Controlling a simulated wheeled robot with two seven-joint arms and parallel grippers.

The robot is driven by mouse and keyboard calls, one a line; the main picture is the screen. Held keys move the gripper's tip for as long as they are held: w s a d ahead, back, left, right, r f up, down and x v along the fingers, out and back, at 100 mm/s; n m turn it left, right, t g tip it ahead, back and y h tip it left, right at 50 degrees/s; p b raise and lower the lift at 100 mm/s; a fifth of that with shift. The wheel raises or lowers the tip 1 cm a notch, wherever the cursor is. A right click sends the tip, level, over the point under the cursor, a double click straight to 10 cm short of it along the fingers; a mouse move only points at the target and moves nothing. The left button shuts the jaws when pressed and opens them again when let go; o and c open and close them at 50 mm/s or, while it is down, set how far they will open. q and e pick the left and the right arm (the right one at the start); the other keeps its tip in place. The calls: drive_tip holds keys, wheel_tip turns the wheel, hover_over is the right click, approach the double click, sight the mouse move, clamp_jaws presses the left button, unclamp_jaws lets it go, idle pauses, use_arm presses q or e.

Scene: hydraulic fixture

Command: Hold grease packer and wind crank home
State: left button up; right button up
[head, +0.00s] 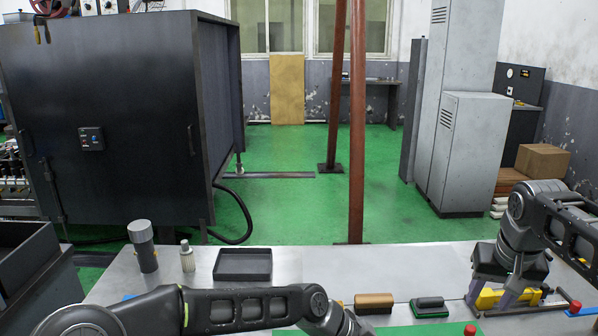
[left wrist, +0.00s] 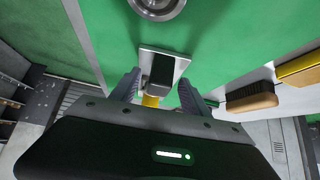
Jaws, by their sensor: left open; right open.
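In the left wrist view, my left gripper (left wrist: 158,90) is open, with a finger on each side of a dark block (left wrist: 162,72) on a pale metal plate. A yellow part (left wrist: 151,100) shows below the block, between the fingers. Which part is the grease packer I cannot tell for sure. In the head view the left gripper is below the picture edge. My right gripper (head: 488,299) is open at the bench's right side, by a yellow piece (head: 490,300). A red knob (head: 575,306) shows right of it, and another red knob (head: 470,330) at the bottom edge; either may belong to the crank.
A wooden brush (head: 374,303) and a green-and-black block (head: 429,307) lie on the bench before the right gripper. A black tray (head: 243,265), a small bottle (head: 187,256) and a grey cylinder (head: 143,246) stand at the back left. A round metal cup (left wrist: 157,5) sits beyond the plate.

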use_arm(q)
drive_tip(key=v, duration=1.2)
drive_tip(key=shift+s, duration=0.1)
